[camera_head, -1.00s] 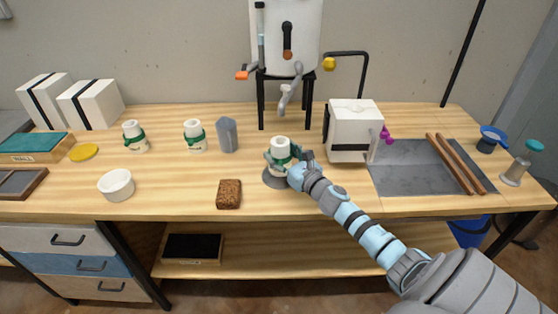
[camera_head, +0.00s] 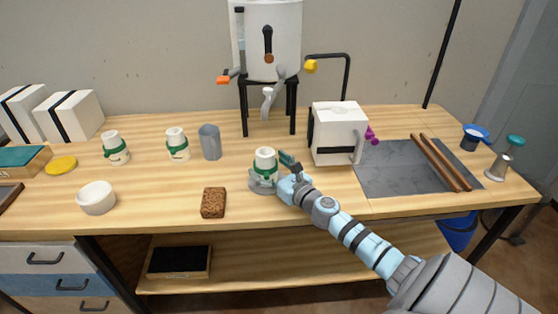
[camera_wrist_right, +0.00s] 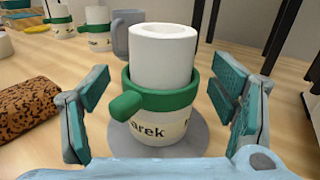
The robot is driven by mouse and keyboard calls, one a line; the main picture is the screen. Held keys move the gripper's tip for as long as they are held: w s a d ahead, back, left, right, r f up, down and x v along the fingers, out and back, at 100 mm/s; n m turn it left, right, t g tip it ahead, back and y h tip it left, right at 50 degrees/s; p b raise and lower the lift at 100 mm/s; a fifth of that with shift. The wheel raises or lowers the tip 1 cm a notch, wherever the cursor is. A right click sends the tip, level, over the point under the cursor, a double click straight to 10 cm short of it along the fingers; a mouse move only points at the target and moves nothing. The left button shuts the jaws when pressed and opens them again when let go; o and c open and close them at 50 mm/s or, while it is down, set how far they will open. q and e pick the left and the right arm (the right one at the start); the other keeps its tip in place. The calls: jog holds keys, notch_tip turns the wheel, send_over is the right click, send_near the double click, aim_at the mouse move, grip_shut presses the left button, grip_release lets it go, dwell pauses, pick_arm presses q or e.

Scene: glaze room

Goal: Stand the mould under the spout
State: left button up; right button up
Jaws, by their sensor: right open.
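A white mould (camera_head: 265,162) with a green band and a side knob stands upright on a grey disc at the front middle of the bench. It also shows in the right wrist view (camera_wrist_right: 163,55), where its label reads "arek", partly covered. The grey disc shows beneath it (camera_wrist_right: 196,140). My right gripper (camera_wrist_right: 160,110) is open, with a finger on each side of the mould and visible gaps between. The spout (camera_head: 268,100) hangs from the white tank (camera_head: 270,20) behind, on a black stand. My left gripper is not in view.
Two similar banded pieces (camera_head: 115,150) (camera_head: 177,146) and a grey jug (camera_head: 210,142) stand to the left. A brown block (camera_head: 213,203) lies at the front. A white box-shaped unit (camera_head: 338,131) stands right of the spout. The wood between mould and stand is clear.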

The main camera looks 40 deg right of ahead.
jog(key=s+b, duration=0.1)
jog(key=s, duration=0.1)
jog(key=s+b, duration=0.1)
jog(key=s, duration=0.1)
jog(key=s+b, duration=0.1)
jog(key=s, duration=0.1)
jog(key=shift+s+a+f+b, duration=0.2)
jog(key=shift+a+f+b, duration=0.1)
jog(key=shift+f+b, duration=0.1)
jog(key=shift+m, duration=0.3)
jog(key=s, duration=0.2)
jog(key=s+r, duration=0.1)
jog(key=s, duration=0.1)
jog(key=shift+s+p, duration=0.15)
jog(key=shift+p, duration=0.15)
jog(key=shift+a+f, duration=0.1)
